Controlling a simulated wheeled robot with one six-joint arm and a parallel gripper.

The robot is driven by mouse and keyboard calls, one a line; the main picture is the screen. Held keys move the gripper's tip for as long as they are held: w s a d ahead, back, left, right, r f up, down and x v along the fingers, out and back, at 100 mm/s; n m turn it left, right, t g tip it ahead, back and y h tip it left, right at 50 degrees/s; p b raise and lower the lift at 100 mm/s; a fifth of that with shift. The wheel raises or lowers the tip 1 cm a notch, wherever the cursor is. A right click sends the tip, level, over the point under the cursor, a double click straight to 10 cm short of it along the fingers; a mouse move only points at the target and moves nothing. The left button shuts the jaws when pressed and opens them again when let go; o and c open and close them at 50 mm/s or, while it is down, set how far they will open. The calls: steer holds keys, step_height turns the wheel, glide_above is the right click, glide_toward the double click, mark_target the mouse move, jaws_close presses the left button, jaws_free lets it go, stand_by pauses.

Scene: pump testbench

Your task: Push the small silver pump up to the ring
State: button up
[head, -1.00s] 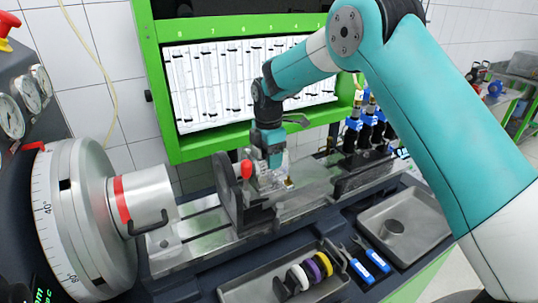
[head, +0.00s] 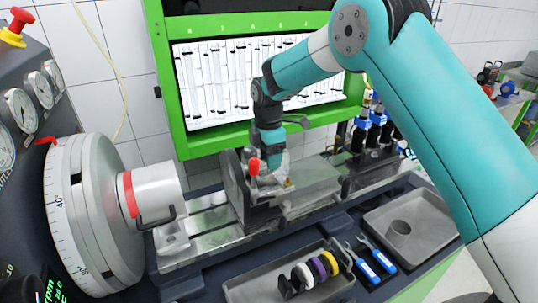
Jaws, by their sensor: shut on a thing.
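The small silver pump (head: 281,168), with a red knob (head: 254,166) on its left side and a brass fitting low at its right, sits on the bench rails. My gripper (head: 271,158) reaches down from above and is shut on the pump; its fingertips are partly lost against the body. The ring looks to be the dark upright mount (head: 234,184) just left of the pump. The pump's left end overlaps it in the view, and I cannot tell whether they touch.
A large graduated dial drive (head: 75,210) with a silver cylinder (head: 155,192) stands left. Blue-capped valves (head: 375,130) stand behind right. A green-framed panel (head: 180,100) stands behind.

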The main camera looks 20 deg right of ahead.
steer(key=shift+a+r, duration=0.1)
steer(key=shift+s+a, duration=0.15)
steer(key=shift+a, duration=0.65)
steer(key=shift+a, duration=0.15)
steer(key=shift+s+a, duration=0.2)
steer(key=shift+a, duration=0.35)
steer(key=o, duration=1.6)
